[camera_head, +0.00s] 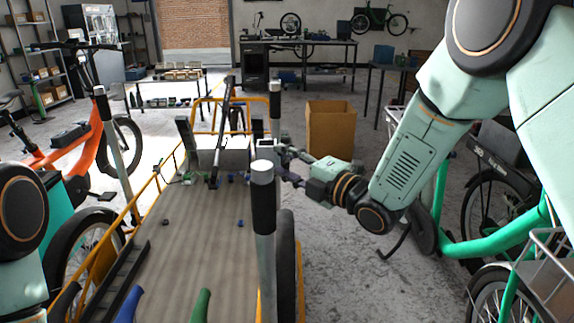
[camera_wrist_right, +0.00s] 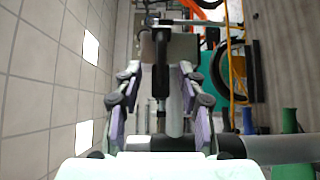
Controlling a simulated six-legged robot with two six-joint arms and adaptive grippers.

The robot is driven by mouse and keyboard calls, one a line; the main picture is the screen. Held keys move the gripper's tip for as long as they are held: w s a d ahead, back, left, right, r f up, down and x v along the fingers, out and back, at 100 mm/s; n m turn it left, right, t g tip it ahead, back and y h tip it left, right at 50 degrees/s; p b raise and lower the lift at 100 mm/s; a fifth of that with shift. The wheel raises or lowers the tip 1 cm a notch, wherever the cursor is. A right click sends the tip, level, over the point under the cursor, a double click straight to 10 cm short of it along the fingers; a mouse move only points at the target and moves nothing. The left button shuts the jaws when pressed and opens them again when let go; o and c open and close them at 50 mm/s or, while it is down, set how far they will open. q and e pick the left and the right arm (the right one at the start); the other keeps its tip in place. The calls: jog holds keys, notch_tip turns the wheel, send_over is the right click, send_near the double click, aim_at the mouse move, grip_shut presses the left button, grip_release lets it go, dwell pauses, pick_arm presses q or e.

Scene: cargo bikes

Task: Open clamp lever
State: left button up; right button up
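My right gripper (camera_head: 286,164) reaches in from the right, near the black tops of two grey posts: the near post (camera_head: 263,215) and the far post (camera_head: 275,110). In the right wrist view its fingers (camera_wrist_right: 161,118) are spread apart. A dark bar (camera_wrist_right: 160,65) shows between them, apart from both pads; I cannot tell its depth or whether it is the clamp lever. I cannot single out the clamp lever. My left gripper is not in view.
An orange bike (camera_head: 90,130) stands at the left and a green bike (camera_head: 480,245) at the right. A cardboard box (camera_head: 331,130) is on the floor behind my right gripper. Blue (camera_head: 130,303) and green (camera_head: 200,305) handles show at the front.

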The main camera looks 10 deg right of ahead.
jog(key=shift+w+f, duration=0.1)
jog(key=shift+w, duration=0.05)
jog(key=shift+d, duration=0.2)
jog(key=shift+a, duration=0.15)
jog(key=c, duration=0.5)
grip_shut()
